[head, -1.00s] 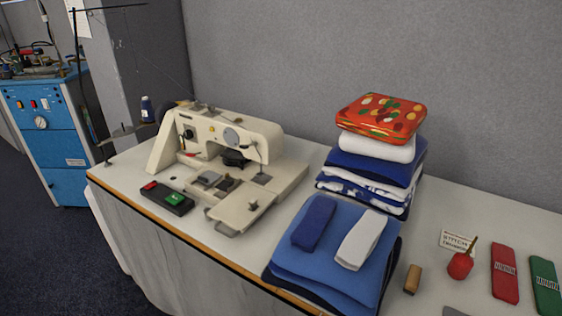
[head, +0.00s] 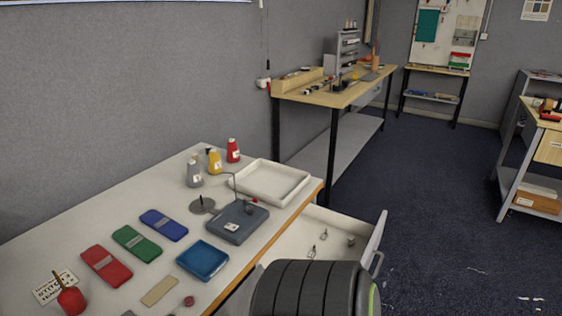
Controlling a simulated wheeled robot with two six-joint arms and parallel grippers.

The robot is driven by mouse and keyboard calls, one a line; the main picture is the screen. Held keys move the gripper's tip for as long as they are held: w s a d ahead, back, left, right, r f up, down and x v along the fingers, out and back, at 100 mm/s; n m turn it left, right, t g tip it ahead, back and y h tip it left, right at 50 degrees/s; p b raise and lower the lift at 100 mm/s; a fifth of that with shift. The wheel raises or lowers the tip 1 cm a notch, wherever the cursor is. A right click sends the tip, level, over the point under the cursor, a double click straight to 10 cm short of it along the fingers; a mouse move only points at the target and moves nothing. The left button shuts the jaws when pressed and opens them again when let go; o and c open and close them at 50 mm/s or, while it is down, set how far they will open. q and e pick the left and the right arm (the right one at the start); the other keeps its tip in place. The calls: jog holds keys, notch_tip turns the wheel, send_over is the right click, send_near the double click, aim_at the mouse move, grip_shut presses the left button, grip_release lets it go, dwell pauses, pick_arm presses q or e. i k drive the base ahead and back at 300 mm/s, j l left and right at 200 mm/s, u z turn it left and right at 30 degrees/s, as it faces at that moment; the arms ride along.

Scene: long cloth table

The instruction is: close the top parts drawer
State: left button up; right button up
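A drawer (head: 377,238) stands pulled out from under the right end of the cloth table in the head view. Its pale interior shows, with a few small metal parts (head: 351,240) lying in it. A curved handle (head: 378,263) is on the outer face of its front panel. A dark ribbed part of my own arm at the bottom edge hides the near side of the drawer. Whether other drawers sit below it cannot be seen. Neither of my grippers is in view.
On the cloth table (head: 190,156) are a white tray (head: 306,184), a grey device (head: 240,222), a blue dish (head: 203,260), several cones and flat coloured packs. A wooden workbench (head: 345,97) stands behind. Dark floor (head: 430,220) right of the drawer is mostly clear.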

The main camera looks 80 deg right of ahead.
aim_at(297, 241)
jog(key=z, duration=1.75)
jog(key=k+z, duration=0.1)
jog(key=z, duration=1.2)
jog(key=k, duration=0.05)
